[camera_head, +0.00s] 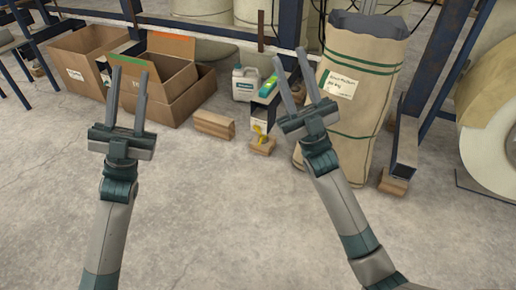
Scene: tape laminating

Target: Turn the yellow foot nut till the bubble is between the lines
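A small yellow part (262,138), which looks like the foot nut, sits low at the front end of a dark frame rail, just above a wooden block (262,147). A green level (268,87) lies on top of the rail; its bubble and lines are too small to make out. My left gripper (129,71) is open and empty, raised at the left in front of the cardboard boxes. My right gripper (290,55) is open and empty, to the right of the level and the yellow part in the picture, apart from both as far as I can tell.
Open cardboard boxes (88,60) stand at the left. A wooden block (214,124) and a white jug (245,83) are left of the rail. A large paper sack (357,100) and a blue frame leg (405,140) stand at the right. The concrete floor (215,220) in front is clear.

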